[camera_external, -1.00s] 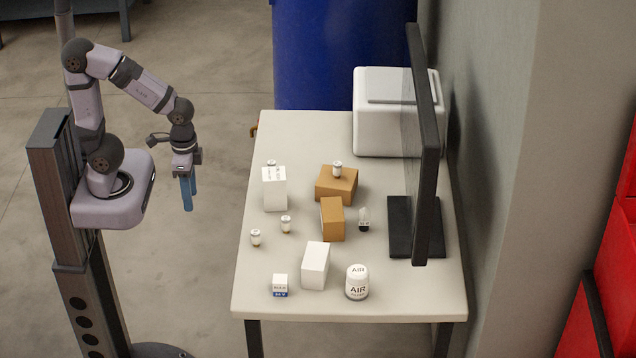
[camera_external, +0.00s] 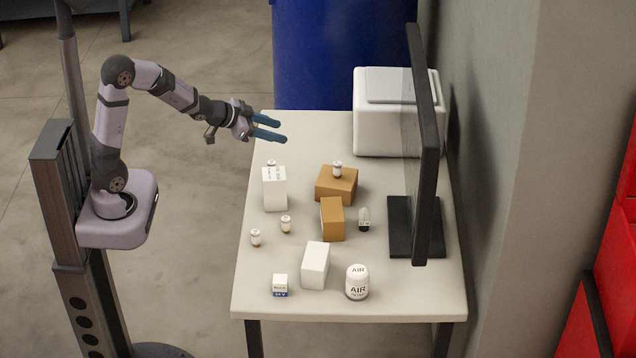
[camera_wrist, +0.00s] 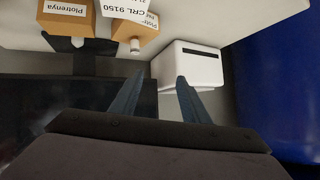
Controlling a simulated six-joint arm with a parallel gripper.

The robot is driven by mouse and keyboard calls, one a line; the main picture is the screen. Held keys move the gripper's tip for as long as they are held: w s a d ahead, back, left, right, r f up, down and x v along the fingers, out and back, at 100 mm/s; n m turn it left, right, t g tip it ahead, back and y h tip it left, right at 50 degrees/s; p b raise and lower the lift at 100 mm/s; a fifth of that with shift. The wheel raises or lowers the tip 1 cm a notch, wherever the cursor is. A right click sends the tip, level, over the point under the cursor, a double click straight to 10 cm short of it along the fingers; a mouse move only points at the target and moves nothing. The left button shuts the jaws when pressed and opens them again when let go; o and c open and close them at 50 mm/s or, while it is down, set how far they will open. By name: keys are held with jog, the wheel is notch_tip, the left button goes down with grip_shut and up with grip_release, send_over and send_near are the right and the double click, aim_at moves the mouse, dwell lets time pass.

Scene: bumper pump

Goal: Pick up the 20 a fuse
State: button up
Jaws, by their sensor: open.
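Several small white cylinders with brownish bases, fuse-like, are on the table. One (camera_external: 256,238) stands at the left edge and another (camera_external: 286,224) just right of it. A third (camera_external: 337,168) is on top of a brown box; it shows in the wrist view (camera_wrist: 135,46). My gripper (camera_external: 282,130) is open and empty above the table's far left part, apart from everything. Its fingers (camera_wrist: 160,78) show in the wrist view.
Two brown boxes (camera_external: 332,219) (camera_external: 336,184) stand mid-table. A clear bulb-like item (camera_external: 364,219), white box (camera_external: 315,266), small labelled box (camera_external: 280,285) and AIR canister (camera_external: 357,282) are nearby. A monitor (camera_external: 424,150) and white appliance (camera_external: 380,125) bound the right and back.

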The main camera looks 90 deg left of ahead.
jog(key=s+a+t+h+b, duration=0.2)
jog(key=s+a+t+b, duration=0.3)
jog(key=a+t, duration=0.3)
jog(key=shift+m, duration=0.5)
notch_tip(320, 180, down, 19)
jog(key=shift+s+a+r, duration=0.15)
jog(key=shift+r, duration=0.05)
jog(key=shift+w+a+p, duration=0.25)
jog(key=shift+w+p, duration=0.1)
jog(key=shift+w, duration=0.85)
jog(key=shift+w+a+p, duration=0.2)
jog(key=shift+w+p, duration=0.1)
jog(key=shift+w, duration=0.95)
jog(key=shift+w+a+p, duration=0.25)
jog(key=shift+w+p, duration=0.1)
jog(key=shift+w, duration=0.85)
grip_shut()
